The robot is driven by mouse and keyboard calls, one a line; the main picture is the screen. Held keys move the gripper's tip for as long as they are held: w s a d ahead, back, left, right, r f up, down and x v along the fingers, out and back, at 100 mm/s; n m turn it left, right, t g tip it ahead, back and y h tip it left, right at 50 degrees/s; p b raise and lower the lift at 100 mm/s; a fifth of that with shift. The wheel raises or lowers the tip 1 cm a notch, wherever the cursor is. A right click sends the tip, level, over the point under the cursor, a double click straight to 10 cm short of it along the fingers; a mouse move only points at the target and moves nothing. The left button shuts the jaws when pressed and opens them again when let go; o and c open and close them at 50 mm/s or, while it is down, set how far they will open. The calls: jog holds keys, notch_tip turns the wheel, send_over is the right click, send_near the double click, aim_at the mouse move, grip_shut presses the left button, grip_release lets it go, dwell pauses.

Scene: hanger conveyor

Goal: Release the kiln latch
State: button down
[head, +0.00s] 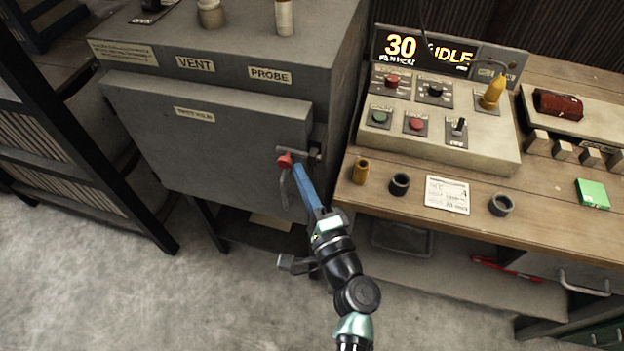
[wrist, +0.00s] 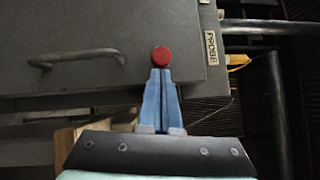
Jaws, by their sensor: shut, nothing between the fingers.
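The grey kiln (head: 200,130) stands at the left, its front door closed as far as I can see. Its latch (head: 312,152) is at the door's right edge, with a red knob (head: 285,160) on its end; the knob also shows in the wrist view (wrist: 161,56). A grey door handle (head: 284,188) is just below the knob; the wrist view shows it at the left (wrist: 75,57). My gripper (head: 297,168), with blue fingers, is shut and empty. Its fingertips (wrist: 161,73) are right at the knob; I cannot tell whether they touch it.
A wooden workbench (head: 350,205) stands close to the right of the kiln. It carries a control panel (head: 455,145) with a display (head: 425,50) reading 30 and IDLE, rings and a green pad (head: 592,194). A dark shelf rack (head: 60,150) is at the left. The floor in front is clear.

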aim_at(283, 176)
jog(key=a+b, duration=0.1)
jog(key=w+a+b, duration=0.1)
jog(key=a, duration=0.1)
jog(key=shift+a+f, duration=0.15)
jog(key=shift+a, duration=0.05)
jog(key=shift+w+a+r, duration=0.1)
jog(key=shift+a+r, duration=0.1)
jog(key=shift+a, duration=0.1)
